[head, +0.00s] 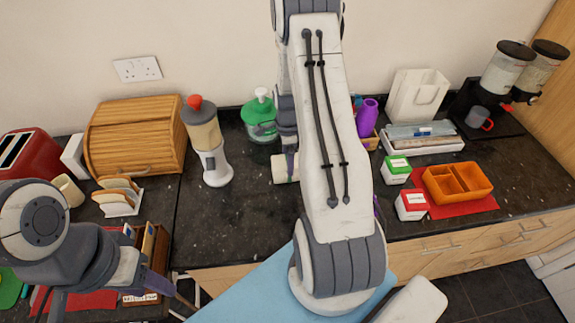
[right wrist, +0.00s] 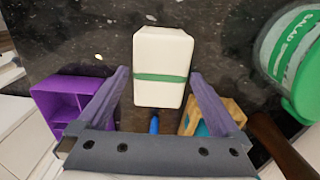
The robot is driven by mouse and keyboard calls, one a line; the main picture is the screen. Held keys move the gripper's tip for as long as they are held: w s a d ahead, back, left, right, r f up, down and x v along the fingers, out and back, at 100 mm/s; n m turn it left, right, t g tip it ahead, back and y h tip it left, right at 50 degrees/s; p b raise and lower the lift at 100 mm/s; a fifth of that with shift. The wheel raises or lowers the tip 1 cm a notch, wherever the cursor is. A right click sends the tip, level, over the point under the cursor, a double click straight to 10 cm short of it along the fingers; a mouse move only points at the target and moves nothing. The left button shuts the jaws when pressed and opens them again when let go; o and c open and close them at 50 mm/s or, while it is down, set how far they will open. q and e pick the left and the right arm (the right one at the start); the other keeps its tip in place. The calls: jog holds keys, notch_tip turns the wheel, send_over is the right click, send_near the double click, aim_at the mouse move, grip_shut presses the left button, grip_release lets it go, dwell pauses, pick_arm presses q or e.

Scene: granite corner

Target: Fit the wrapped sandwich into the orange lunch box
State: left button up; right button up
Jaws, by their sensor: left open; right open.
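The orange lunch box (head: 478,190) sits open on the right of the counter, with empty-looking compartments. A white block with a green band, which looks like the wrapped sandwich (right wrist: 160,50), lies on the dark counter in the right wrist view. It also shows in the head view (head: 280,169), beside my arm. My right gripper (right wrist: 158,80) is open, its purple fingers on either side of the block's near part, with gaps showing. In the head view my right arm hides most of that gripper. My left gripper (head: 158,284) is open and empty at the lower left.
A green salad spinner (head: 259,118) stands behind the block; it is at right in the wrist view. A purple compartment box (right wrist: 62,100) is at left there. Small cartons (head: 396,170) stand beside the lunch box.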

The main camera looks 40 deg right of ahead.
jog(key=shift+f, duration=0.3)
jog(key=c, duration=1.2)
jog(key=shift+c, duration=0.5)
jog(key=shift+r, duration=0.1)
